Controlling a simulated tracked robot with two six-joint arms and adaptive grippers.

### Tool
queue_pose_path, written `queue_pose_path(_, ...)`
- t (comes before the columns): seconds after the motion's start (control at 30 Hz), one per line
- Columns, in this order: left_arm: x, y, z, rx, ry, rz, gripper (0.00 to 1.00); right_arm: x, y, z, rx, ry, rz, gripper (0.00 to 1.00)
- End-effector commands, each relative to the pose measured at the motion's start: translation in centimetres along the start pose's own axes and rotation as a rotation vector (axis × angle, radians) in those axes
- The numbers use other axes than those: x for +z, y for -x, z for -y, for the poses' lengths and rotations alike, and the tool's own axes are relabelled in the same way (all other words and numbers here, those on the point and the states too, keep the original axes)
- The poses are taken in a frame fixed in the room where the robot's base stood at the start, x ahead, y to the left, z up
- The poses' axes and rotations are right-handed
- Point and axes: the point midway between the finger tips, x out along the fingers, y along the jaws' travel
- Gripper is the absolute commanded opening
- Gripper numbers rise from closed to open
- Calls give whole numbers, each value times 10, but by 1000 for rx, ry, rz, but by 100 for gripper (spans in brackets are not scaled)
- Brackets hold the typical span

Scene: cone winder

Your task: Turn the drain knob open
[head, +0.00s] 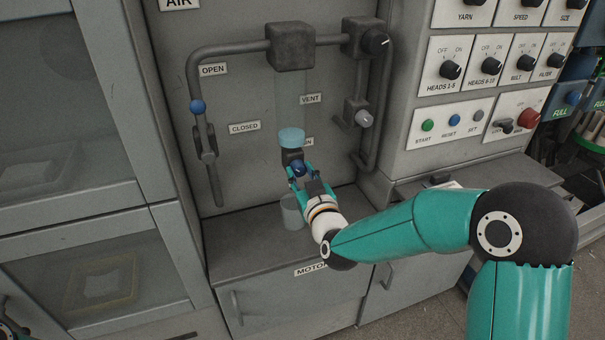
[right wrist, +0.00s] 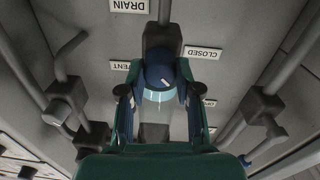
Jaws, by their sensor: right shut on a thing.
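The drain knob (head: 298,169) is a small dark blue knob on a dark block, under a pale blue cylinder (head: 291,137) on the grey panel. My right gripper (head: 299,172) reaches it from the front and is shut on it, one finger on each side. The label behind the gripper is mostly hidden in the head view; a DRAIN label (right wrist: 129,5) shows upside down in the right wrist view.
A clear cup (head: 293,212) stands on the ledge below the knob. Pipes (head: 192,80) with a blue-balled lever (head: 198,107) are at left. A dark knob (head: 374,41) and a grey-tipped valve (head: 364,118) are at right. A switch panel (head: 480,80) stands farther right.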

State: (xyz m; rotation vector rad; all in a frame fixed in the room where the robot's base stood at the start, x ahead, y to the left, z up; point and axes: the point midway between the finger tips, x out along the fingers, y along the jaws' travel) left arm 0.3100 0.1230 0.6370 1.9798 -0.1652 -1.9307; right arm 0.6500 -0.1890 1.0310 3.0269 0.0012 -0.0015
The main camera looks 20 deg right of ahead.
Motion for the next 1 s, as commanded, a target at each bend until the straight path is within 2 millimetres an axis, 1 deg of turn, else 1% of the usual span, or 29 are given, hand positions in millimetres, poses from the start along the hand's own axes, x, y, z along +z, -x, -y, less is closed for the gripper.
queue_pose_path(0.17, 0, -3, 1, 0, 1, 0, 40, 0, 0, 0, 9, -12, 0, 0)
queue_pose_path(0.37, 0, -15, 6, 0, 1, 0, 40, 3, 0, 0, 8, -68, 0, 0)
queue_pose_path(0.47, 0, -25, 9, 0, 1, 0, 40, 3, 0, 1, 7, -120, 0, 0)
queue_pose_path(0.67, 0, -52, 19, 0, 1, 0, 40, 5, 0, 0, 7, -269, 4, 0)
queue_pose_path(1.0, -1, -99, 36, 0, 1, 0, 40, 5, 0, 0, 4, -590, 16, 0)
